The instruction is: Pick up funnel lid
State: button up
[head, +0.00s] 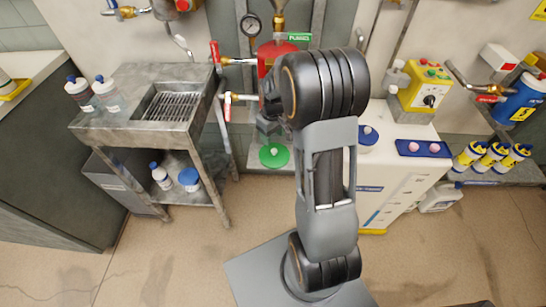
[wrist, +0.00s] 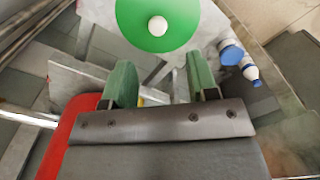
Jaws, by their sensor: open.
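The funnel lid appears as a round green disc with a small pale knob in its middle; in the head view the lid (head: 273,157) is low beside the red tank. In the wrist view the lid (wrist: 145,33) is at the top centre, just beyond the fingertips, its upper edge cut off by the frame. My gripper (wrist: 161,72) is open, with two green-padded fingers apart and nothing between them. In the head view my gripper (head: 268,127) is above the lid and partly hidden by my arm.
A red tank (head: 268,56) with gauge and valves stands behind. A metal sink table (head: 150,105) with bottles is at left. A white cabinet (head: 400,180) with a blue tray (head: 424,149) is at right. Blue-capped bottles (wrist: 231,52) show right of the lid.

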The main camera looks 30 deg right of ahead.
aim_at(274, 150)
jog(key=shift+s+d+f+b, duration=0.1)
jog(key=shift+f+b, duration=0.25)
jog(key=shift+f, duration=1.45)
jog(key=shift+s+d+f+b, duration=0.1)
jog(key=shift+f+b, duration=0.2)
jog(key=shift+f, duration=1.5)
grip_shut()
